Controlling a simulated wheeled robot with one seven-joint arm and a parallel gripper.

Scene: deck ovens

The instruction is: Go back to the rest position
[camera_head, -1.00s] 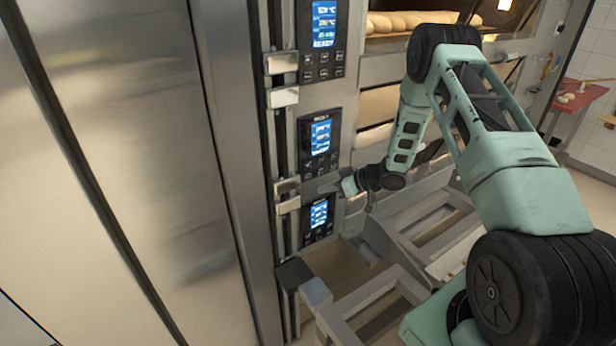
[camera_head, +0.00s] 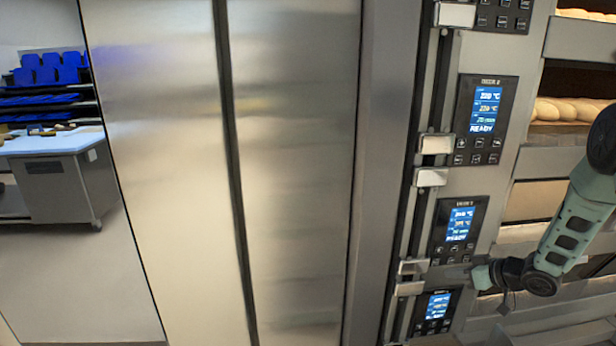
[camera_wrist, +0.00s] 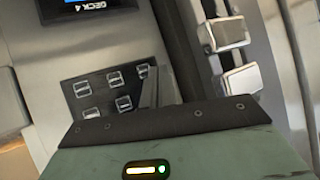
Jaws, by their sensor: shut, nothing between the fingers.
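My gripper (camera_head: 476,274) is at the lower right of the head view, beside the lowest control panels of the deck oven. It is small there, and its fingers are hard to make out. In the wrist view its green body fills the bottom, and the thin grey fingers (camera_wrist: 152,88) stand together, shut and empty. They are in front of the button area of a control panel (camera_wrist: 106,92) marked DECK 4. I cannot tell whether they touch it. My green arm runs off the right edge of the head view.
The oven's upper control panel (camera_head: 484,122) reads READY, with another panel (camera_head: 458,232) below. Bread loaves (camera_head: 565,110) lie in a deck at right. A tall steel cabinet (camera_head: 290,180) fills the middle. A white-topped worktable (camera_head: 60,142) stands at far left, with open floor before it.

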